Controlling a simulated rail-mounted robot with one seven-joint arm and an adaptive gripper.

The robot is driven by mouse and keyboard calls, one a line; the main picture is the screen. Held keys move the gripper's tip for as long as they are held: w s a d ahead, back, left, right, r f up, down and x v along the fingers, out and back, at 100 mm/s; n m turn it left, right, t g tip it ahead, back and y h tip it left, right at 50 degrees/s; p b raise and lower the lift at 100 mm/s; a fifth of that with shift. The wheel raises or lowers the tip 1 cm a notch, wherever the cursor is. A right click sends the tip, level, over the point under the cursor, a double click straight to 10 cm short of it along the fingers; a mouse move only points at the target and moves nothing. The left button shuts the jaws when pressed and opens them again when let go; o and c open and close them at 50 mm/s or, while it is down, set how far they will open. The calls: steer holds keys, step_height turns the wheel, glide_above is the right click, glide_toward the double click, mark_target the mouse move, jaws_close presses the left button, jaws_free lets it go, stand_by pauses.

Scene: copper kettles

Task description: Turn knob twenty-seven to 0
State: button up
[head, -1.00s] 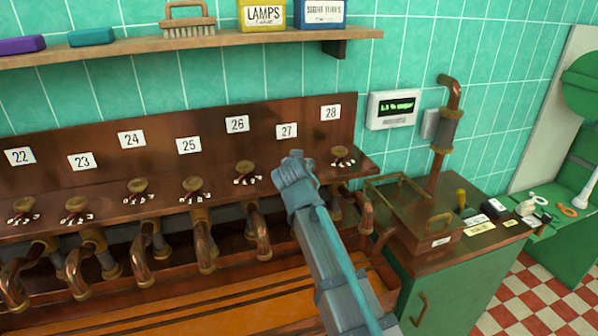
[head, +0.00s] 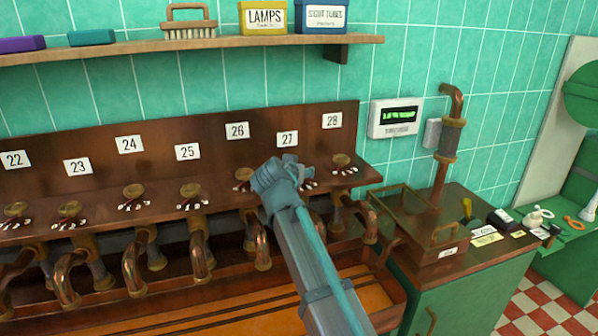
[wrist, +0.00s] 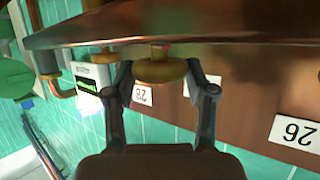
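The label 27 (head: 287,139) is on the wooden panel between labels 26 and 28. Knob twenty-seven is hidden behind my gripper in the head view; only some white dial marks (head: 308,184) show to its right. My gripper (head: 276,176) is in front of the ledge, just right of the brass knob under 26 (head: 244,176). In the wrist view, which is upside down, my gripper (wrist: 160,76) has its fingers spread on both sides of a brass knob (wrist: 160,70), seemingly knob twenty-seven. I cannot tell whether they touch it. The knob's setting is not readable.
Neighbouring knob 28 (head: 342,162) is close on the right. Bent copper pipes (head: 200,255) hang below the ledge. A shelf (head: 120,47) with boxes and a brush runs above. A green cabinet (head: 460,280) and a wall display (head: 396,118) are at right.

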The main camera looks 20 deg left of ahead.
steer(key=o, duration=0.4)
steer(key=shift+s, duration=0.1)
steer(key=v, duration=1.1)
steer(key=shift+s+r, duration=0.15)
steer(key=shift+s, duration=0.25)
